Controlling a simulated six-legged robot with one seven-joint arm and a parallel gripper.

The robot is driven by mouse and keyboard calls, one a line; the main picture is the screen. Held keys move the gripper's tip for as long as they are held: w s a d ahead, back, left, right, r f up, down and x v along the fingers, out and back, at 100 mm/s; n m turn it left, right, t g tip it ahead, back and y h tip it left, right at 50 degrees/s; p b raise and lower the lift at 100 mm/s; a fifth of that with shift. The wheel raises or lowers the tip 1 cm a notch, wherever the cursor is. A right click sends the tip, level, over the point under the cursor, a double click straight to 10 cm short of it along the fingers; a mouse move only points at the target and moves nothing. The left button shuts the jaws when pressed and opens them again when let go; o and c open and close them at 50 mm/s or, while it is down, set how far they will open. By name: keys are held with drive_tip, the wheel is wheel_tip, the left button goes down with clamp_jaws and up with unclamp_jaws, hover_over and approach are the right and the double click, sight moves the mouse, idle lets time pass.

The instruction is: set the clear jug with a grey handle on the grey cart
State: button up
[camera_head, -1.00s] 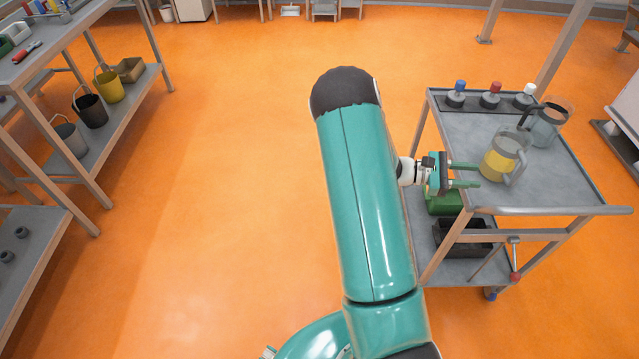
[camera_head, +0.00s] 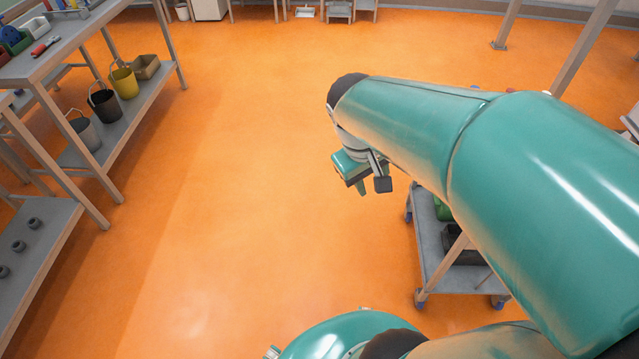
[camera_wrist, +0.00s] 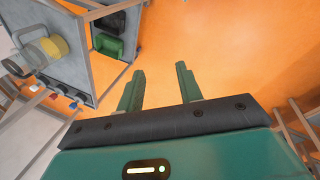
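In the head view my gripper (camera_head: 373,187) hangs over bare floor, left of the grey cart (camera_head: 428,245), and my arm hides the cart's top. In the wrist view my gripper (camera_wrist: 160,70) is open, with only orange floor between its fingers. The cart's top (camera_wrist: 72,68) shows at the upper left there.
A green bin (camera_wrist: 107,45) sits on the cart's lower shelf. Shelving with a yellow bucket (camera_head: 124,82) stands at the left. The floor between shelving and cart is clear.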

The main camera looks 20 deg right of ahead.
drive_tip(key=s+a+r+t+y, duration=0.3)
drive_tip(key=a+r+t, duration=0.2)
drive_tip(key=a, duration=0.7)
drive_tip(key=shift+s+r+m, duration=0.25)
drive_tip(key=shift+r+m, duration=0.05)
drive_tip(key=shift+r, duration=0.4)
drive_tip(key=shift+d, duration=0.25)
